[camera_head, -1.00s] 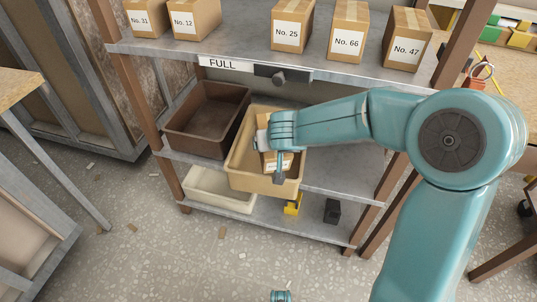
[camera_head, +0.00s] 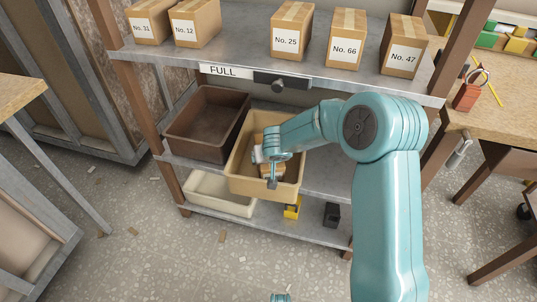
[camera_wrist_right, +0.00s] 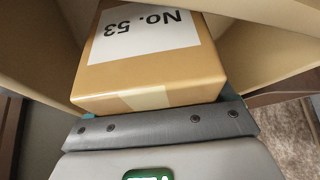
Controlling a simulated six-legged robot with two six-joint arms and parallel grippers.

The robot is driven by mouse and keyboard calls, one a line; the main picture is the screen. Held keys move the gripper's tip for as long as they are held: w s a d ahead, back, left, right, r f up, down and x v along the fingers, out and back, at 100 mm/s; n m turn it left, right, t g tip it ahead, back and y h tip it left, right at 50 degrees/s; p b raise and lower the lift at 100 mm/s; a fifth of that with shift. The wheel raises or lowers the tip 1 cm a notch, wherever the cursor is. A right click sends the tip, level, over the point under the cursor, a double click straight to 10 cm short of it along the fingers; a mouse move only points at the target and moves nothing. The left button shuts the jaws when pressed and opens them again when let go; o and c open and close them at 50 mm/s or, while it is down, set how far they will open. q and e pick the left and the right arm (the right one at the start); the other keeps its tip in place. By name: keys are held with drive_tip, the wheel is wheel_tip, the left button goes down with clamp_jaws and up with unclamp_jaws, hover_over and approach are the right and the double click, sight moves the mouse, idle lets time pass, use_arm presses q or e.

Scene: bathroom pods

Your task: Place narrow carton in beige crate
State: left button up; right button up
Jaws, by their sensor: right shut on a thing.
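The narrow carton is brown with a white "No. 53" label; it fills the right wrist view (camera_wrist_right: 150,75). In the head view the carton (camera_head: 281,170) is inside the beige crate (camera_head: 262,188), partly hidden by my right gripper (camera_head: 271,167). The gripper is shut on the carton and reaches down within the crate's walls. The crate stands on the middle shelf, its front jutting past the edge. Whether the carton touches the crate floor is hidden.
A brown crate (camera_head: 208,122) stands left of the beige one. A cream crate (camera_head: 218,193), a yellow item (camera_head: 292,208) and a black item (camera_head: 332,214) are on the bottom shelf. Several numbered cartons stand on the top shelf, above a "FULL" sign (camera_head: 225,71). A workbench is at the right.

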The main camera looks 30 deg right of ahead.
drive_tip(key=p, duration=0.2)
drive_tip(key=r+g+p, duration=0.1)
drive_tip(key=p, duration=0.1)
drive_tip(key=shift+w+d+g+y, duration=0.1)
drive_tip(key=shift+w+g+y, duration=0.2)
wheel_tip(320, 180, down, 3)
drive_tip(key=shift+s+f+b, duration=0.1)
drive_tip(key=shift+b, duration=0.35)
drive_tip(key=shift+f, duration=0.4)
drive_tip(key=shift+r, duration=0.2)
drive_tip(key=shift+f, duration=0.25)
use_arm(q)
drive_tip(key=r, duration=0.4)
drive_tip(key=shift+s+d+r, duration=0.1)
drive_tip(key=shift+s+d, duration=0.1)
use_arm(e)
drive_tip(key=o, duration=1.3)
drive_tip(key=shift+c, duration=0.2)
drive_tip(key=shift+r, duration=0.3)
drive_tip(key=p+v, duration=0.2)
drive_tip(key=v, duration=0.9)
drive_tip(key=shift+r, duration=0.4)
use_arm(q)
wheel_tip(320, 180, up, 3)
drive_tip(key=shift+f, duration=0.2)
